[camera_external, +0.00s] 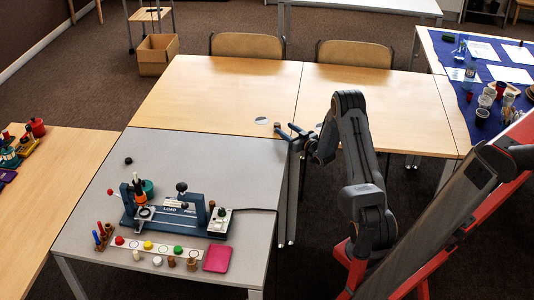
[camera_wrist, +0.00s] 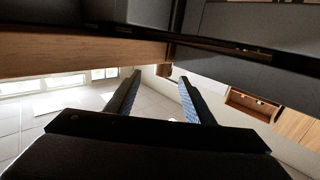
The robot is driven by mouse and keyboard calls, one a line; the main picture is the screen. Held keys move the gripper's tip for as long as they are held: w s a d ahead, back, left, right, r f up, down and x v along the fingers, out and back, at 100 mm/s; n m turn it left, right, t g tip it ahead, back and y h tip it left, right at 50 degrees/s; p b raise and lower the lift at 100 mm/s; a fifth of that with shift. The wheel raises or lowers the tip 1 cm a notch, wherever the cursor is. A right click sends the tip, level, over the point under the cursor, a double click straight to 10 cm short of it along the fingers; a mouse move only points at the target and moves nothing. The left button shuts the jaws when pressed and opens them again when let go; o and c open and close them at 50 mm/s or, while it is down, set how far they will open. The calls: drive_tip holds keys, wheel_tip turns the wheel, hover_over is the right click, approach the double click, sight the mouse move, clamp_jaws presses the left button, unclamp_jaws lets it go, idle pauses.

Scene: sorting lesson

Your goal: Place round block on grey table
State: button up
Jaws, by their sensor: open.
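The grey table (camera_external: 235,165) stands at the left centre of the external view. Several small round pieces lie on or beside a white strip near its front edge, among them a red one (camera_external: 119,240), a yellow one (camera_external: 148,245) and a green one (camera_external: 178,250). A small black piece (camera_external: 128,160) lies alone at the table's far left. I cannot tell which is the round block. My gripper (camera_external: 285,130) is open and seems empty near the table's far right corner. In the wrist view its two fingers (camera_wrist: 160,76) stand apart with nothing between them.
A blue device (camera_external: 165,212), a pink pad (camera_external: 217,258) and a rack of coloured pegs (camera_external: 103,236) occupy the grey table's front half. Its back right area is clear. Wooden tables (camera_external: 215,95) adjoin behind. A cluttered blue-covered table (camera_external: 490,65) stands right.

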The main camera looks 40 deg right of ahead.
sight(279, 126)
drive_tip(key=w, duration=0.6)
drive_tip(key=shift+w+a+f, duration=0.15)
drive_tip(key=shift+w+a, duration=0.05)
drive_tip(key=shift+a, duration=0.05)
drive_tip(key=c, duration=1.2)
wheel_tip(279, 126, up, 10)
drive_tip(key=shift+a, duration=0.1)
drive_tip(key=s+a+r+p, duration=0.1)
drive_tip(key=s+a+p, duration=1.1)
drive_tip(key=s+a, duration=0.9)
drive_tip(key=a, duration=0.3)
drive_tip(key=shift+a+r, duration=0.2)
drive_tip(key=shift+r, duration=0.15)
